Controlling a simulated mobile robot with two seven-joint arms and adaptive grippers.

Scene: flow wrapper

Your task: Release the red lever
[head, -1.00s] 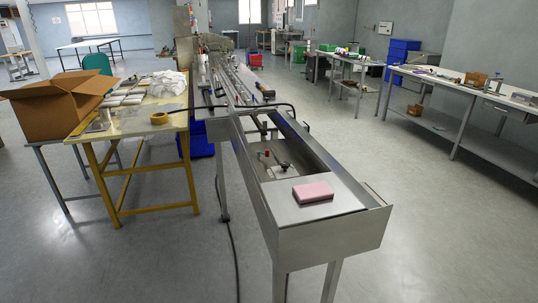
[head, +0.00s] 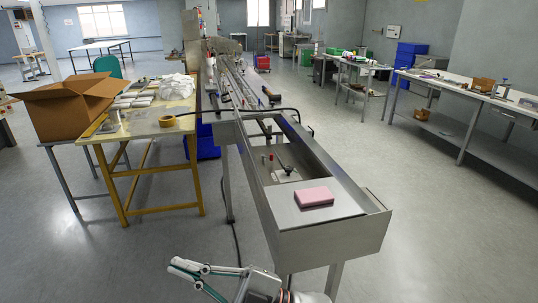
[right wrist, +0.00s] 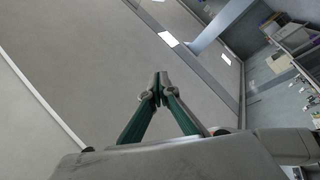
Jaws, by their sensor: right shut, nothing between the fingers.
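The steel flow wrapper trough (head: 325,238) runs away from me down the middle of the head view. Inside it stands a small red-tipped part (head: 270,158), apparently the red lever, too small to make out clearly. A black-handled lever (head: 287,170) stands just to its right. My right gripper (head: 176,267) is at the bottom of the head view, in front of and left of the trough's near end, well apart from the red part. It is shut and empty; its fingertips meet in the right wrist view (right wrist: 158,86). My left gripper is not in view.
A pink block (head: 314,196) lies on the trough's near steel plate. A yellow-legged table (head: 150,123) with a cardboard box (head: 75,108) beside it stands at the left. A long bench (head: 470,92) stands at the right. The floor between trough and bench is clear.

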